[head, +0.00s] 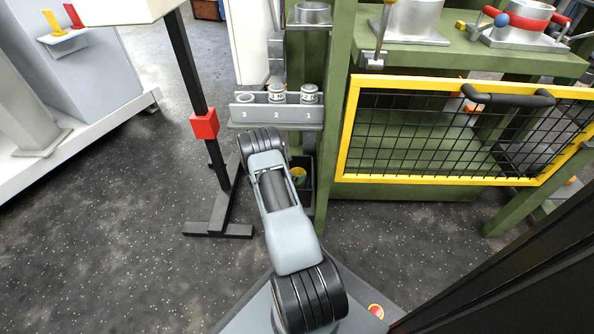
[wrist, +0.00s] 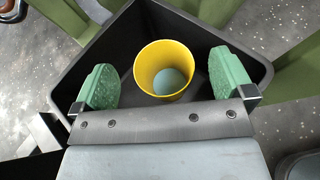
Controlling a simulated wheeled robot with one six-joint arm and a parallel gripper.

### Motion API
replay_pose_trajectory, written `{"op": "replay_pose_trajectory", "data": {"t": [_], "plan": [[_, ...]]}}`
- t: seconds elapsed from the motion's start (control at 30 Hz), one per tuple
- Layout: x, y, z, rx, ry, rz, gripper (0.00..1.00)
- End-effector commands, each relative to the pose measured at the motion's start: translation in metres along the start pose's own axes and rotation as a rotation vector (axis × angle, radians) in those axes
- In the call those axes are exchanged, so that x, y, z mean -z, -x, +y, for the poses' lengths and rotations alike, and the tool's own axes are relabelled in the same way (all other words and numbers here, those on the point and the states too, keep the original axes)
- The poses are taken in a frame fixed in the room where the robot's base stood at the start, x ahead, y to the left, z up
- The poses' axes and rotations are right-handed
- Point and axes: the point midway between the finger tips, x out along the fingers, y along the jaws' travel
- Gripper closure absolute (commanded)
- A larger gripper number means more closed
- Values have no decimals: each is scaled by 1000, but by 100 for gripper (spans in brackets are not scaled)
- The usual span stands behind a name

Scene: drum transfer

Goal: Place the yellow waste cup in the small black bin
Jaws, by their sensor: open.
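The yellow waste cup (wrist: 165,68) is inside the small black bin (wrist: 103,49) in the wrist view. A pale blue-green round patch shows inside the cup. My gripper (wrist: 165,82) is open, with its green-padded fingers apart on either side of the cup and not touching it. In the head view the yellow cup (head: 299,173) shows partly in the black bin (head: 306,195), which sits low beside the green frame. My arm hides part of the bin and my gripper there.
A grey numbered rack (head: 276,113) with metal containers stands above the bin. A yellow-framed mesh guard (head: 455,132) is at the right. A black post with a red block (head: 204,124) stands left of my arm. The floor at the lower left is clear.

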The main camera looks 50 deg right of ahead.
Motion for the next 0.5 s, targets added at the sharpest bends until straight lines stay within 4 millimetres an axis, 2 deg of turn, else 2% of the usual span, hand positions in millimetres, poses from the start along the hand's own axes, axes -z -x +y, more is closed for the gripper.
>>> {"op": "replay_pose_trajectory", "data": {"t": [0.03,0.2,0.5], "plan": [[-5,14,2,-4,0,0,0],[-4,47,1,-2,0,1,0],[-2,83,0,0,-3,0,0]]}}
